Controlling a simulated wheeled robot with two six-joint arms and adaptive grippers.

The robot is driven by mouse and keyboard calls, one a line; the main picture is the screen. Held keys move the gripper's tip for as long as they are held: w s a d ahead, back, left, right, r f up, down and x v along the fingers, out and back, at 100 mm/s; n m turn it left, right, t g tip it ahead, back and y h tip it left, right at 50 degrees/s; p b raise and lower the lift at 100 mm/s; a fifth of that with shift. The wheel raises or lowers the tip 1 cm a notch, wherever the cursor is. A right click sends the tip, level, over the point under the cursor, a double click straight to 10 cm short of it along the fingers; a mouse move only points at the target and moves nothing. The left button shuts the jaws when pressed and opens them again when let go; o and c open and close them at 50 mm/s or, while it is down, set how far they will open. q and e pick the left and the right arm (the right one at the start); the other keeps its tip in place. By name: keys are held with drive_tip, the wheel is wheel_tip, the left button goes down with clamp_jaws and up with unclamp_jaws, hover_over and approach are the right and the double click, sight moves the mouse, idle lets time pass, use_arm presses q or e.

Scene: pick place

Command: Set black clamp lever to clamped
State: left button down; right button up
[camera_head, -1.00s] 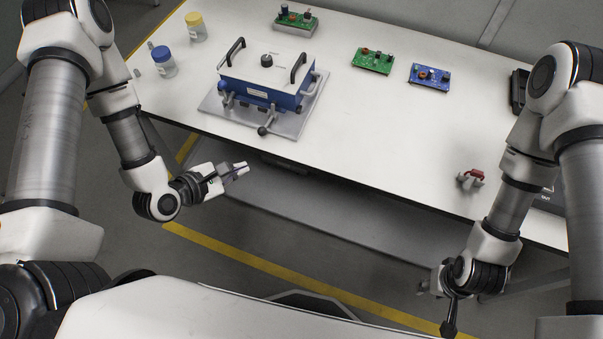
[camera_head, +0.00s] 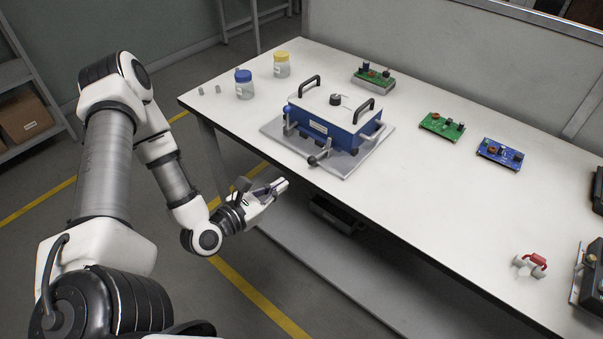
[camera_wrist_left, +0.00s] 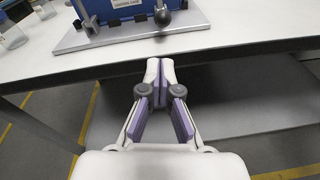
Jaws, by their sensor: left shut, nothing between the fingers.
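The black clamp lever (camera_head: 319,157) with a round knob sits at the front edge of the grey base plate (camera_head: 350,169), in front of the blue and white box (camera_head: 331,130). In the left wrist view the black knob (camera_wrist_left: 162,18) shows at the top, above the plate's front edge. My left gripper (camera_head: 283,185) is shut and empty, in front of the table edge, short of the lever and apart from it. Its fingertips (camera_wrist_left: 160,66) meet in the left wrist view. My right gripper is out of view.
Two jars, one blue-lidded (camera_head: 244,85) and one yellow-lidded (camera_head: 282,64), stand at the table's left end. Green (camera_head: 442,125) and blue (camera_head: 500,153) circuit boards lie to the right. A red-handled part (camera_head: 533,262) lies near the front right. The front middle of the table (camera_head: 430,210) is clear.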

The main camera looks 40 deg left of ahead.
sight(302, 172)
use_arm(q)
drive_tip(key=w, duration=0.5)
drive_tip(key=w+d+f, duration=0.1)
drive_tip(key=w, duration=0.2)
drive_tip(key=shift+d, duration=0.1)
